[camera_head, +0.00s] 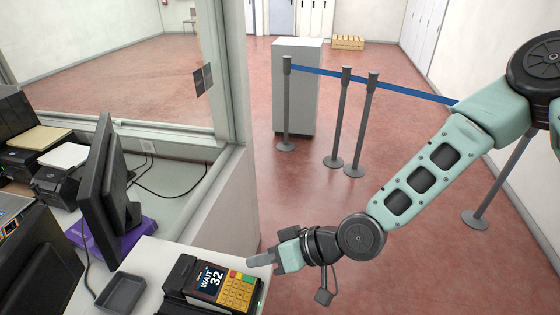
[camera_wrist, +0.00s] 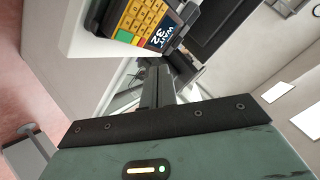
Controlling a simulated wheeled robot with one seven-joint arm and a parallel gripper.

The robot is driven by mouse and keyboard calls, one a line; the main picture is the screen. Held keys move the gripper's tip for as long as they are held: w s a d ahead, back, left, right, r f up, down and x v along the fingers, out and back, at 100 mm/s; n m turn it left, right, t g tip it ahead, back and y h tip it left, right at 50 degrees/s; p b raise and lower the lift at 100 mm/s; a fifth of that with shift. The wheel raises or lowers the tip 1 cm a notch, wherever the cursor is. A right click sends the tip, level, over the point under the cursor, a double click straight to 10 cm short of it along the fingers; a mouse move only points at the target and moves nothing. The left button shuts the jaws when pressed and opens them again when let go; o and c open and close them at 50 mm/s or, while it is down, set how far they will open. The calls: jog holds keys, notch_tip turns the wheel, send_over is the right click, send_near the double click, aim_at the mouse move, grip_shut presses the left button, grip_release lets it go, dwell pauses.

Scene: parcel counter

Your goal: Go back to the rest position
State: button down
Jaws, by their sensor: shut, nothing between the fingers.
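My gripper (camera_head: 262,262) is shut and empty. In the head view it points left, just right of the card terminal at the counter's edge, and does not visibly touch it. In the wrist view my gripper (camera_wrist: 158,75) shows as dark closed fingers in the middle. The terminal (camera_head: 232,287) has yellow keys and a screen reading "WAIT 32". It also shows at the top of the wrist view (camera_wrist: 138,18). My arm stretches in from the right of the head view, its elbow low.
A window frame (camera_head: 225,80) rises behind. Barrier posts (camera_head: 340,120) with a blue belt and a grey cabinet (camera_head: 297,80) stand on the red floor beyond.

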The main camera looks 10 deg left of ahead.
jog(key=s+d+f+n+h+b, duration=0.1)
jog(key=s+d+h+b, duration=0.2)
jog(key=d+h+b, duration=0.65)
jog(key=s+d+r+m, duration=0.1)
jog(key=s+d+r, duration=0.2)
jog(key=d, duration=0.3)
jog(key=s+d+r+m+h, duration=0.1)
jog(key=s+d+r, duration=0.2)
jog(key=s+d, duration=0.2)
jog(key=shift+s+d+m+b, duration=0.15)
jog(key=shift+d+m+b, duration=0.2)
jog(key=shift+d, duration=0.85)
jog(key=shift+a+r+h, duration=0.1)
jog(key=shift+h, duration=0.15)
dwell(0.4)
